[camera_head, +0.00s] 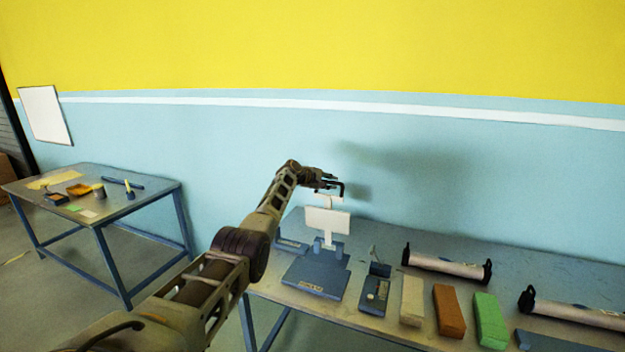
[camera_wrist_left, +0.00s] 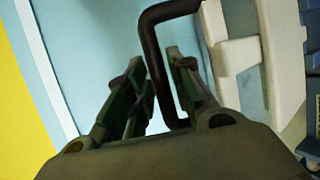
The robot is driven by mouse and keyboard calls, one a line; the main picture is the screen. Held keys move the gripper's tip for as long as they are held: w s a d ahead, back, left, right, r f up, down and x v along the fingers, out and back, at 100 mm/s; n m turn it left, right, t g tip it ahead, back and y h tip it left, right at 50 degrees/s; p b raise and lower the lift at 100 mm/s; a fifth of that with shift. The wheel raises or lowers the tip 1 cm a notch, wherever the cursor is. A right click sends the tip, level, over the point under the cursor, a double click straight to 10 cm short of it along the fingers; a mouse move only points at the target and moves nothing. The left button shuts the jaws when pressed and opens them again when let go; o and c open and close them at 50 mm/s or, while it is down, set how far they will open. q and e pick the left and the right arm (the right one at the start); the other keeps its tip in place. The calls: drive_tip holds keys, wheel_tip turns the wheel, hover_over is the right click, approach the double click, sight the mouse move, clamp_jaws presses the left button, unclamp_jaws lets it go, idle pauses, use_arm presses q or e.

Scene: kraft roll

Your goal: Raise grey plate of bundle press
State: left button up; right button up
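The bundle press stands on the table in the head view, with a blue base (camera_head: 315,277) and a pale grey plate (camera_head: 327,220) standing raised and steeply tilted above it. A dark bent handle (camera_head: 342,188) is at the top of the plate. My left gripper (camera_head: 329,181) is at this handle. Pale plate parts (camera_wrist_left: 235,55) show to the right. My right gripper is not in view.
Right of the press are a small blue device (camera_head: 375,290), a beige block (camera_head: 412,300), a brown block (camera_head: 449,311), a green block (camera_head: 490,320) and roll holders (camera_head: 447,266). A second table (camera_head: 140,190) with small items stands at left. The wall is behind.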

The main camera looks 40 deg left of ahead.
use_arm(q)
drive_tip(key=shift+s, duration=0.1)
drive_tip(key=v, duration=1.1)
drive_tip(key=shift+r, duration=0.15)
idle(0.9)
drive_tip(key=shift+s, duration=0.1)
idle(0.3)
